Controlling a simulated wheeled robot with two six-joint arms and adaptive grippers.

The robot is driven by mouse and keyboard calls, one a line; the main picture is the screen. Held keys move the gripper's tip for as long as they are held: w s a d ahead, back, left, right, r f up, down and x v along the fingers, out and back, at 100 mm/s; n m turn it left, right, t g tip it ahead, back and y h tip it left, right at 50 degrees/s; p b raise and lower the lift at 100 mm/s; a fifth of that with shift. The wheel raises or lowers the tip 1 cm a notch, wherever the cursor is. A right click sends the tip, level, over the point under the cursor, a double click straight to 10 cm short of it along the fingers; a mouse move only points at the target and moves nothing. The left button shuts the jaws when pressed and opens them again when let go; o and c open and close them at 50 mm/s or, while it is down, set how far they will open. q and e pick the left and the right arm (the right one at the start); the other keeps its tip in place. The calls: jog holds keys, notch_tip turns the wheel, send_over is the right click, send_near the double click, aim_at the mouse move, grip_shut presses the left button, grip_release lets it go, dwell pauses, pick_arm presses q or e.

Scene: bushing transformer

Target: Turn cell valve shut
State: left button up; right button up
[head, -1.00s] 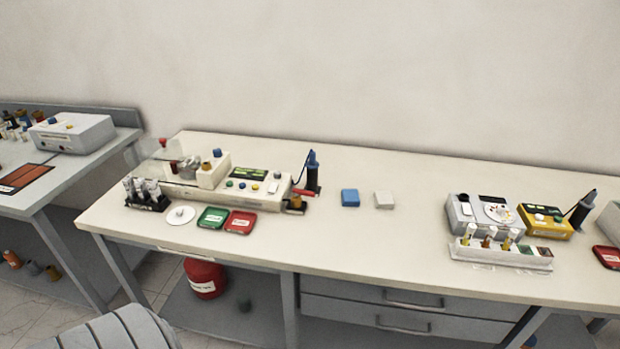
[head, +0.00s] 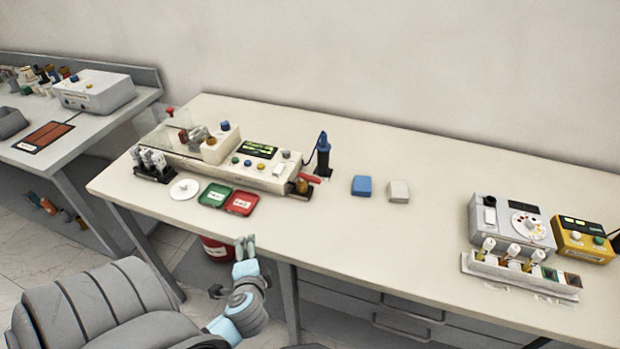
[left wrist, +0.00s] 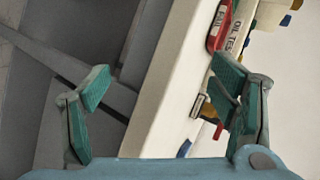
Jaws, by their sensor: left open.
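The oil-test apparatus (head: 225,157) stands on the left part of the pale bench. At its right end is a small amber part (head: 301,187) beside a red lever-like piece (head: 310,178). A red-topped knob (head: 169,111) stands at its left back. I cannot tell for sure which of these is the cell valve. My left gripper (head: 245,241) is open and empty, in front of the bench's front edge and short of the apparatus. In the left wrist view its spread green fingers (left wrist: 165,82) frame the bench edge, with a small red piece (left wrist: 218,130) by the right finger.
A green tray (head: 214,195) and a red tray (head: 242,203) lie before the apparatus, beside a white disc (head: 184,190). A blue block (head: 361,186) and white block (head: 398,191) lie to the right. A grey instrument (head: 511,222) stands farther right. Bench centre is mostly clear.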

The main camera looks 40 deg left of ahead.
pick_arm(q)
jog(key=w+a+r+m+t+y, duration=0.1)
jog(key=w+a+r+m+t, duration=0.2)
jog(key=w+r+m+t, duration=0.75)
jog(key=m+h, duration=0.6)
jog(key=m, duration=1)
send_near(309, 176)
jog(key=w+b, duration=0.1)
jog(key=w, duration=0.2)
jog(key=w+a+b, duration=0.1)
jog(key=w, duration=0.2)
jog(key=w+a+b, duration=0.1)
jog(key=w, duration=0.2)
jog(key=shift+w, duration=0.4)
pick_arm(e)
jog(key=f, duration=0.3)
jog(key=shift+w, duration=0.4)
pick_arm(q)
jog(key=shift+r, duration=0.1)
jog(key=shift+c, duration=0.2)
